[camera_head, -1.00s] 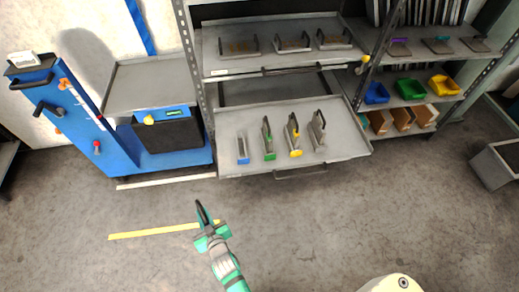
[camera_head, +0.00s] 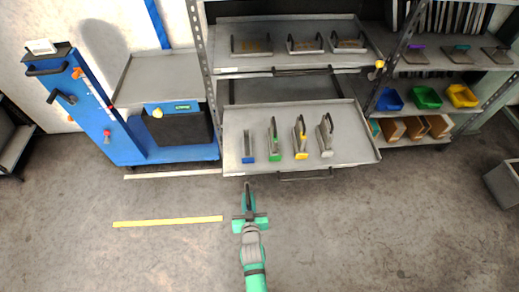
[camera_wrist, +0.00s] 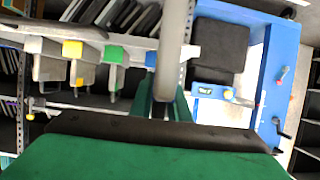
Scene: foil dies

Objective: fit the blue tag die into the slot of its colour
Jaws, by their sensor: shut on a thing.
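My gripper (camera_head: 249,222) is in front of the pulled-out grey tray (camera_head: 350,140), just below its front edge in the picture. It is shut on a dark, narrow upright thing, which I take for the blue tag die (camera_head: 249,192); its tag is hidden. In the wrist view the held piece is a long grey bar (camera_wrist: 174,45) between the green fingers (camera_wrist: 160,100). On the tray, a blue-fronted slot (camera_head: 248,147) stands at the left, with no black handle on it. It lies ahead of my gripper.
To its right stand green (camera_head: 274,140), yellow (camera_head: 301,140) and grey (camera_head: 325,138) pieces with black handles. A shelf above bears handled plates (camera_head: 304,44). A blue cart (camera_head: 105,110) stands at the left, coloured bins (camera_head: 426,97) at the right. The floor in front is clear.

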